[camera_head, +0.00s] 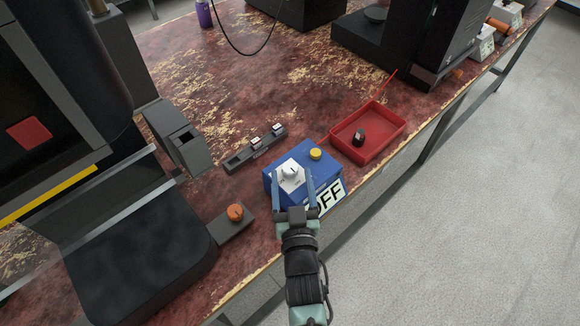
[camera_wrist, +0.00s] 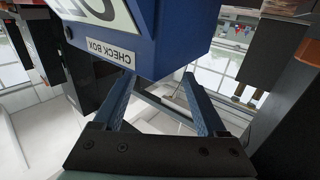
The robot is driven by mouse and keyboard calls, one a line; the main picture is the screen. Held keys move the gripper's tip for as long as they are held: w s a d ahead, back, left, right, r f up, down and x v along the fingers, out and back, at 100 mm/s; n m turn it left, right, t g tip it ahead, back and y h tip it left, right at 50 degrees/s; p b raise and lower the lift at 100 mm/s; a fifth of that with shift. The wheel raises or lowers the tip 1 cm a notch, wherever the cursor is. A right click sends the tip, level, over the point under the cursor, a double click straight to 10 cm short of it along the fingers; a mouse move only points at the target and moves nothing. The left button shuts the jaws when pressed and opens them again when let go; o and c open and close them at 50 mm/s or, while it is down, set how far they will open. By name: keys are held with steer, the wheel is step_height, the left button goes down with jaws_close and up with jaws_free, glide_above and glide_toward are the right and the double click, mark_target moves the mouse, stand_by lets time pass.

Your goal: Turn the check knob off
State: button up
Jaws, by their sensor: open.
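The blue check box (camera_head: 275,182) stands near the table's front edge. A white knob (camera_head: 290,171) sits on a pale plate on its top, beside a yellow button (camera_head: 315,153). The front carries a large OFF sign (camera_head: 330,196). My gripper (camera_head: 293,187) is open and empty at the front of the box, its two fingers apart and pointing towards the knob. In the wrist view the box's CHECK BOX label (camera_wrist: 111,50) is close, above and between the open fingers (camera_wrist: 158,82). The knob is hidden there, so I cannot tell whether the fingers flank it.
A red tray (camera_head: 391,143) holding a small dark knob-like part stands to the right. An orange knob on a grey block (camera_head: 234,214) is at the left, with a dark slotted rail (camera_head: 238,163) behind. A large black machine (camera_head: 130,245) fills the left.

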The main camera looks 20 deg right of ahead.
mark_target(291, 175)
steer(key=shift+x, duration=1.6)
jaws_close()
steer(key=shift+r+p, duration=0.15)
steer(key=shift+p, duration=0.15)
